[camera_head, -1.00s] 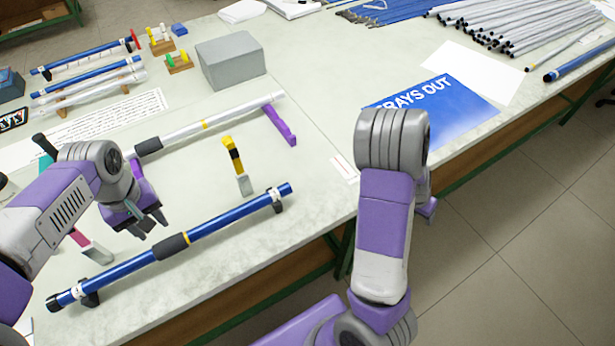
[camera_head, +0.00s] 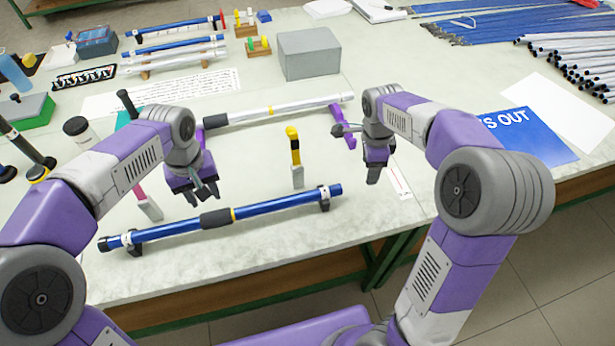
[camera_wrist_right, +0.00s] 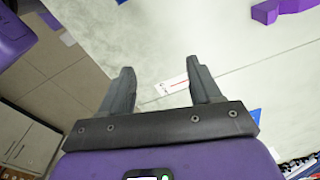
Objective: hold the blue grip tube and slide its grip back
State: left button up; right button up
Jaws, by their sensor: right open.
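The blue grip tube (camera_head: 275,203) lies across black stands near the table's front edge, tilted up to the right in the head view. My left gripper (camera_head: 206,198) is above the table just behind the grip, open and empty, apart from the tube. My right gripper (camera_head: 373,176) is to the right of the tube's right end, above the table. In the right wrist view my right gripper (camera_wrist_right: 160,70) is open with nothing between its fingers.
A white tube (camera_head: 285,108) lies behind on a purple stand (camera_head: 343,127). A yellow-and-black handled tool (camera_head: 295,158) stands just behind the blue tube. A grey box (camera_head: 309,54) is farther back. A blue sign (camera_head: 530,135) lies at the right.

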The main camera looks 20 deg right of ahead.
aim_at(300, 196)
jog(key=a+n, duration=0.1)
jog(key=a, duration=0.5)
jog(key=a+n, duration=0.1)
jog(key=a, duration=0.5)
jog(key=a+r+n, duration=0.1)
jog(key=a, duration=0.5)
jog(key=shift+r+y, duration=0.1)
jog(key=shift+y, duration=0.2)
jog(key=shift+a, duration=0.25)
jog(key=shift+f, duration=3.7)
